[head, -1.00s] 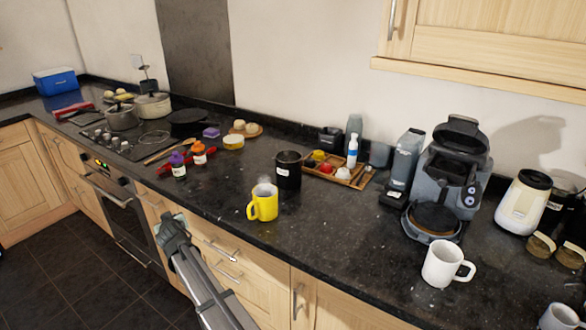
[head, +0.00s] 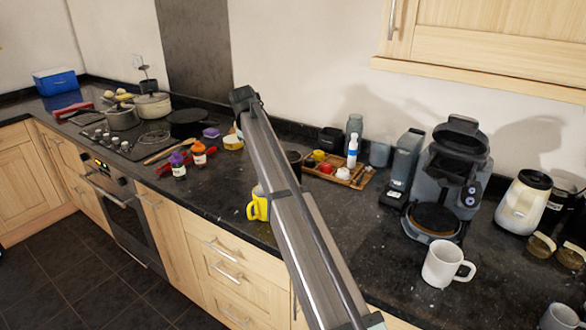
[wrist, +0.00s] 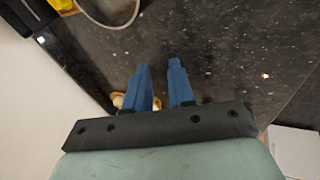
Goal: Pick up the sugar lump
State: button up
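I cannot make out a sugar lump for certain in either view. In the wrist view a tiny pale speck (wrist: 265,75) lies on the dark counter, right of my gripper; it is too small to identify. My gripper (wrist: 161,75) shows there as two blue fingers, apart, with dark counter visible between them and nothing held. Cream-coloured things (wrist: 118,100) show partly behind the fingers. In the head view my arm rises across the counter and the fingers are not seen. My arm hides part of the yellow mug (head: 258,205) and most of the black canister (head: 294,160).
A wooden tray (head: 362,183) with small items stands at the back. A coffee machine (head: 450,175) and white mug (head: 446,263) are to its right. Orange-capped (head: 199,154) and purple-capped (head: 177,164) bottles stand left of my arm. Counter between the yellow and white mugs is mostly clear.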

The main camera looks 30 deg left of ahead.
jog(key=w+d+r+n+g+h, duration=0.2)
jog(key=w+d+r+n+g, duration=0.25)
jog(key=w+d+r, duration=0.4)
jog(key=shift+m, duration=0.45)
jog(key=f, duration=0.3)
jog(key=s+d+f, duration=0.1)
jog(key=f, duration=0.5)
jog(key=shift+s+d+f, duration=0.25)
jog(key=shift+d, duration=0.15)
jog(key=shift+a+f, duration=0.2)
jog(key=shift+f, duration=2.7)
jog(key=shift+c, duration=0.3)
grip_shut()
